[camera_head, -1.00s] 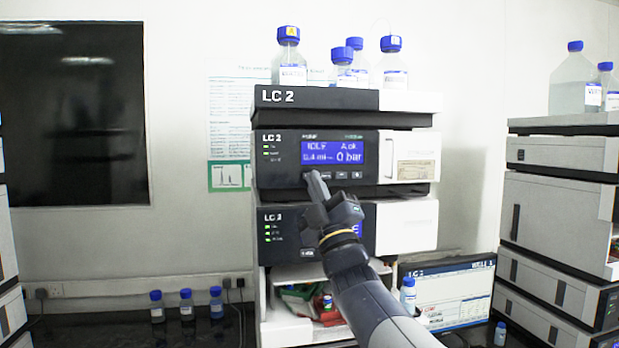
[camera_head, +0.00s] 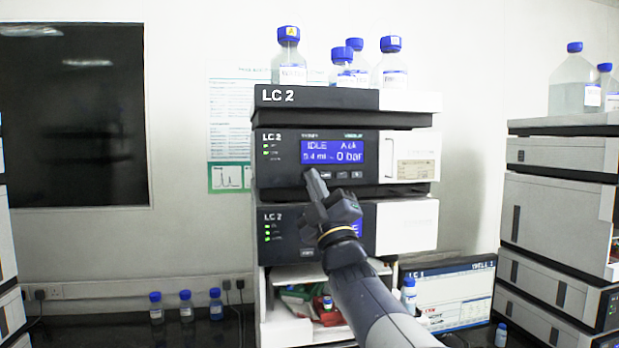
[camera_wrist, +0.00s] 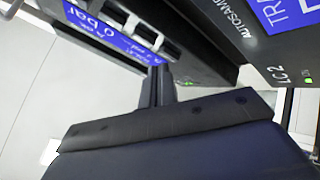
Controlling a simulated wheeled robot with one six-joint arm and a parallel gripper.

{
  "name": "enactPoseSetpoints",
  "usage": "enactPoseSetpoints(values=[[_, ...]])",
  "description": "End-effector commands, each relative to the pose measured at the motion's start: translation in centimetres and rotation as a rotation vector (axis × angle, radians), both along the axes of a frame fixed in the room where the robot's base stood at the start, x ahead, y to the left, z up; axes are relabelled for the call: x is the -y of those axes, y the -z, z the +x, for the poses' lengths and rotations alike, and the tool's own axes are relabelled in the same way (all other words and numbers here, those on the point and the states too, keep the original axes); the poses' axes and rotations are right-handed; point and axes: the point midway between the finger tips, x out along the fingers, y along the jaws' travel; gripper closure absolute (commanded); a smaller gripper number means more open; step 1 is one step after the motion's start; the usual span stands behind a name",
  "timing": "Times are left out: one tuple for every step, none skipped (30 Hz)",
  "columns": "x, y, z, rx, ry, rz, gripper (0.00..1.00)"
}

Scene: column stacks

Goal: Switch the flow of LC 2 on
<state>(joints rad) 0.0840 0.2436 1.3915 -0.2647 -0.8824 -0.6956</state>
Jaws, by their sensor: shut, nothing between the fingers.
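The LC 2 stack stands in the middle of the head view. Its pump module (camera_head: 280,178) has a blue display (camera_head: 332,156) reading IDLE and 0 bar, with a row of small buttons (camera_head: 341,175) below it. My gripper (camera_head: 314,176) is shut and empty, its tips at the left end of that button row and hiding what lies there. I cannot tell whether the tips touch the panel. In the wrist view the shut fingers (camera_wrist: 157,85) point at the module, and part of its display (camera_wrist: 110,38) and several buttons (camera_wrist: 135,28) show.
A second LC 2 module (camera_head: 284,235) sits below, partly behind my gripper. Blue-capped bottles (camera_head: 341,65) stand on top of the stack. A monitor (camera_head: 450,290) stands at the lower right, and another stack (camera_head: 555,215) is at the right edge.

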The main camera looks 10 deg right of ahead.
Motion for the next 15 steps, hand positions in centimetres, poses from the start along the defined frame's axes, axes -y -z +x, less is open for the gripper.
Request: enactPoseSetpoints(values=[[0.0, 0.01, 0.03, 0.0, 0.0, 0.0, 1.0], [0.0, 0.02, 0.05, 0.0, 0.0, 0.0, 1.0], [0.0, 0.03, 0.08, 0.0, 0.0, 0.0, 1.0], [0.0, 0.03, 0.12, 0.0, 0.0, 0.0, 1.0], [0.0, 0.04, 0.15, 0.0, 0.0, 0.0, 1.0], [0.0, 0.04, 0.2, 0.0, 0.0, 0.0, 1.0], [0.0, 0.05, 0.24, -0.001, 0.0, -0.001, 1.0], [0.0, 0.05, 0.28, -0.001, 0.0, 0.0, 1.0], [0.0, 0.06, 0.34, -0.001, 0.0, 0.0, 1.0], [0.0, 0.07, 0.37, -0.001, 0.0, 0.0, 1.0], [0.0, 0.07, 0.41, -0.001, 0.0, 0.0, 1.0], [0.0, 0.06, 0.45, -0.001, 0.0, 0.0, 1.0], [0.0, 0.07, 0.49, -0.001, 0.0, 0.0, 1.0], [0.0, 0.07, 0.53, -0.001, 0.0, 0.0, 1.0], [0.0, 0.05, 0.57, -0.001, 0.0, 0.0, 1.0]])
